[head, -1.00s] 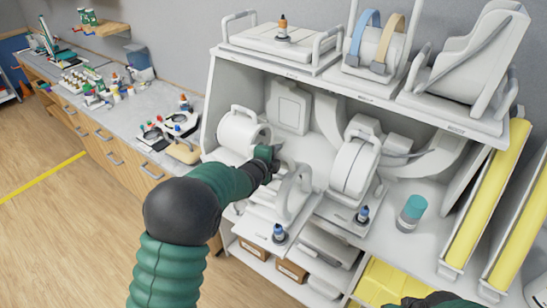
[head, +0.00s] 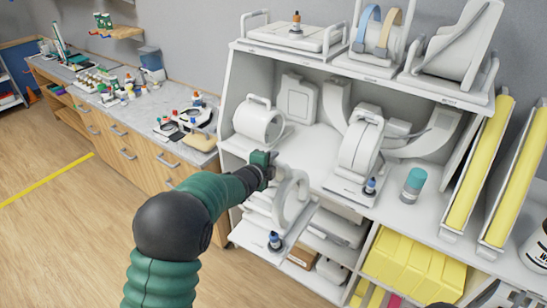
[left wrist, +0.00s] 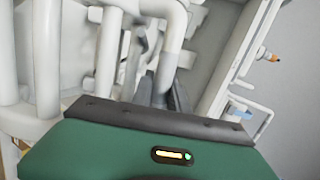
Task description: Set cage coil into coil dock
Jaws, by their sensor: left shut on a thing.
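My left gripper (head: 270,172) is shut on a white ring-shaped piece, which I take to be the cage coil (head: 303,205). It stands up from a flat white plate that carries a blue-topped plug (head: 275,241), and is held in front of the lower edge of the white rack. In the left wrist view, the dark fingers (left wrist: 163,92) close around a white tube of it (left wrist: 175,40). I cannot tell which part is the coil dock.
A white cylinder with a handle (head: 257,124) and a banded coil on a base (head: 360,145) sit on the rack's middle shelf (head: 325,150). A teal-capped jar (head: 412,184) stands to the right. Yellow-faced panels (head: 480,160) lean beyond it. A counter (head: 125,110) runs left.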

